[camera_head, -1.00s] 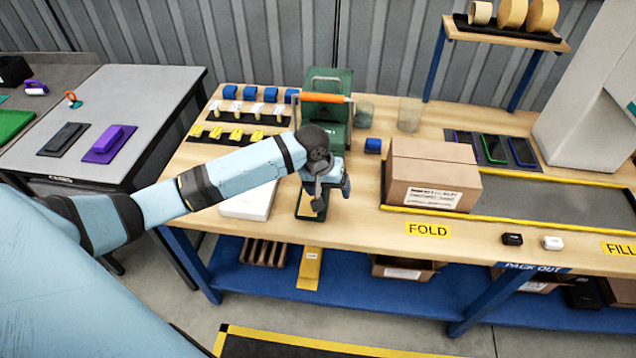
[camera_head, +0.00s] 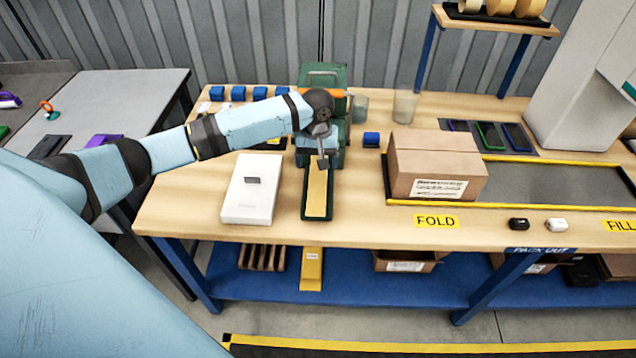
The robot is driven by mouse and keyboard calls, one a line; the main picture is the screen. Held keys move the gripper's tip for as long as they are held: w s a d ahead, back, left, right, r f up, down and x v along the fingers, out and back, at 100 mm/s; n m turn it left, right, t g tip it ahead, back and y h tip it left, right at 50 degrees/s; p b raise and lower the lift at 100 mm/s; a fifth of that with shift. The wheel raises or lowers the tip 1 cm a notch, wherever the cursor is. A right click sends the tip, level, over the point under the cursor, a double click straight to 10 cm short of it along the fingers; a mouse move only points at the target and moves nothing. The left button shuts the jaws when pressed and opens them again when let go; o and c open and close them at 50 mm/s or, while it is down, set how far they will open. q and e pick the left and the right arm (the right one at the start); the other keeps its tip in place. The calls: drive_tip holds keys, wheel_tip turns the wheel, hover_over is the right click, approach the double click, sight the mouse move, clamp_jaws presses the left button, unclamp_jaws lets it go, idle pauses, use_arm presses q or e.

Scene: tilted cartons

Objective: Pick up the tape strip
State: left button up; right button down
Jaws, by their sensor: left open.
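The tape strip (camera_head: 317,194) is a long tan-yellow strip lying on a dark green tray-like plate (camera_head: 304,205) in front of the green dispenser (camera_head: 325,76). My left gripper (camera_head: 322,163) is open, pointing down over the far end of the strip. From this view I cannot tell whether it touches the strip. The gripper and my left forearm hide part of the dispenser's front. My right gripper is out of view.
A white box (camera_head: 250,200) lies left of the strip. A brown carton (camera_head: 432,168) stands right, on a yellow-edged grey mat (camera_head: 540,187). Bare tabletop lies between strip and carton.

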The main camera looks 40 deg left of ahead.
sight(317, 184)
use_arm(q)
wheel_tip(317, 184, down, 8)
drive_tip(key=shift+s+d+r+p, duration=0.1)
drive_tip(key=shift+r+p, duration=0.15)
drive_tip(key=shift+p, duration=0.05)
drive_tip(key=shift+c, duration=0.5)
drive_tip(key=c, duration=0.7)
